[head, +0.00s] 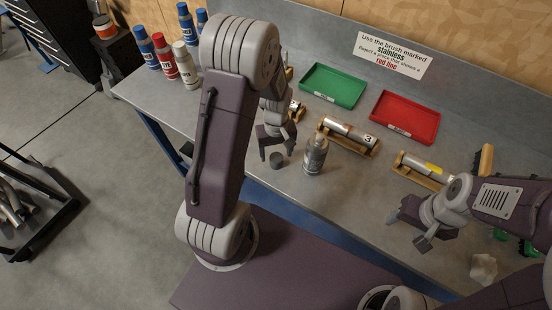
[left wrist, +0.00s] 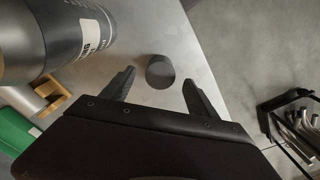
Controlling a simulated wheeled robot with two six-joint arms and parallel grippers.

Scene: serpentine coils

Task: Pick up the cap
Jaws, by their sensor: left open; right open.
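The cap (head: 276,160) is a small dark grey cylinder standing on the workbench. In the left wrist view the cap (left wrist: 160,72) lies ahead of and between my left fingertips. My left gripper (head: 274,150) is open and empty, just above and behind the cap in the head view; it also shows in the left wrist view (left wrist: 157,84). A grey bottle (head: 315,155) stands just right of the cap, and it fills the upper left of the left wrist view (left wrist: 65,40). My right gripper (head: 408,228) is open and empty over the bench at the right.
Metal cylinders on wooden cradles (head: 347,133) (head: 424,167) lie behind and right of the bottle. A green tray (head: 333,86) and a red tray (head: 405,117) are at the back. Several spray cans (head: 164,57) stand at the left. The bench's front edge is close to the cap.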

